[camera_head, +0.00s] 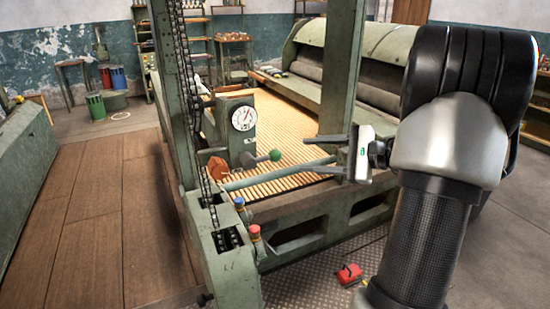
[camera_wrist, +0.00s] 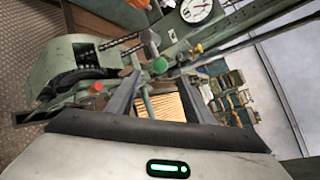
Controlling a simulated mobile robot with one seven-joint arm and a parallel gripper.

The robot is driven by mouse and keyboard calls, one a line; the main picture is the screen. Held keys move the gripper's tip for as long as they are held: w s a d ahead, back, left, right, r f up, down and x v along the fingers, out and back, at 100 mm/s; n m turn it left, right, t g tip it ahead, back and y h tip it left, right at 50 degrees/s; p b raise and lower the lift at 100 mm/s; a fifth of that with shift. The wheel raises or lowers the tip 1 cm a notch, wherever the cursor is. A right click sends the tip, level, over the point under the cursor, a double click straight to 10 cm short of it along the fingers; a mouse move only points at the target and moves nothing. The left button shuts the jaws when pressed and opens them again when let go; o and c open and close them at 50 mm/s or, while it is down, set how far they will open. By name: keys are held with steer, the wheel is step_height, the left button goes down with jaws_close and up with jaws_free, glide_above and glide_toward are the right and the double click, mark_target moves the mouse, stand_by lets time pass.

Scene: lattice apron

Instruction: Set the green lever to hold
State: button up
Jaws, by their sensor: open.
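The green lever is a dark rod with a round green knob (camera_head: 275,155), set on a dark hub below a white dial. The rod points right and slightly up from its hub in the head view. My gripper (camera_head: 308,153) is to the right of the knob, with its fingers pointing left toward it and a gap between. In the wrist view my gripper (camera_wrist: 160,76) has its dark fingers spread, and a green knob (camera_wrist: 160,65) shows between and beyond the tips. Nothing is held. I cannot make out any hold marking.
The dial (camera_head: 243,118) sits on a green housing above a slatted wooden bed (camera_head: 300,115). A green post (camera_head: 342,75) stands behind my gripper. An orange-brown piece (camera_head: 218,169), a blue knob (camera_head: 239,203) and a red knob (camera_head: 254,232) are nearby. A red object (camera_head: 349,274) lies on the floor plate.

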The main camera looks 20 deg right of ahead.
mark_target(275, 155)
steer(key=b+x, duration=0.1)
steer(key=x, duration=1)
steer(key=shift+w+a, duration=0.1)
steer(key=shift+w, duration=0.1)
jaws_close()
